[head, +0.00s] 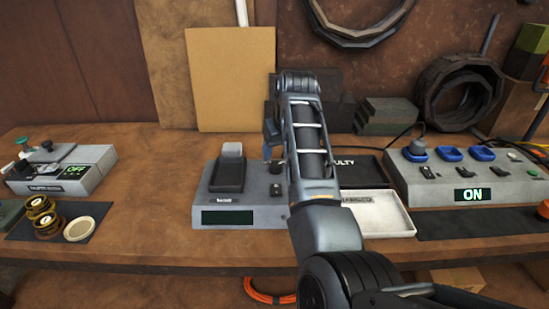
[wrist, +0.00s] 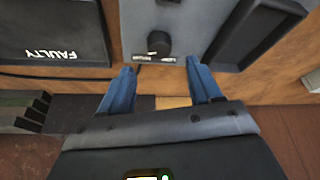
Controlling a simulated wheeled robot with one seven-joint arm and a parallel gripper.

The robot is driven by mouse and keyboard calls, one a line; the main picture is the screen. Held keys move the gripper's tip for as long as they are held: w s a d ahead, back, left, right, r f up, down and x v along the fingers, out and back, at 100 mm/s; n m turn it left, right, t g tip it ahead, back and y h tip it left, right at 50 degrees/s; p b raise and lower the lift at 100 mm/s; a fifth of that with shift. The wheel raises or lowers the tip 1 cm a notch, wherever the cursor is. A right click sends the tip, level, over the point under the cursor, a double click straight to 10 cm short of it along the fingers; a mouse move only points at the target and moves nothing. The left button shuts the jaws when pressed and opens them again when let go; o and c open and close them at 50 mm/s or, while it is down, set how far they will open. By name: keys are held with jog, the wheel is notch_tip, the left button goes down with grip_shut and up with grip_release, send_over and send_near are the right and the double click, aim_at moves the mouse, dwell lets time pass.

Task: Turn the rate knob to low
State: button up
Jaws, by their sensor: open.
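The rate knob appears to be the round black knob (wrist: 158,42) on a grey device (wrist: 180,14) in the wrist view, with a small white label beside it. I cannot read its setting. In the head view the grey device (head: 212,170) stands mid-bench, with a black cradle, a dark display and a dark knob (head: 276,167) close to my arm. My gripper (wrist: 160,66) is open and empty, its two blue fingers apart. The knob lies just beyond the fingertips, between their lines, and looks untouched. In the head view my arm hides most of the gripper.
Further right is a grey unit (head: 460,178) showing ON. Bare bench lies between.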

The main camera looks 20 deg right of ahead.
aim_at(276, 165)
jog(key=shift+x, duration=3.1)
jog(key=shift+c, duration=0.3)
jog(key=c, duration=1)
jog(key=shift+o, duration=0.2)
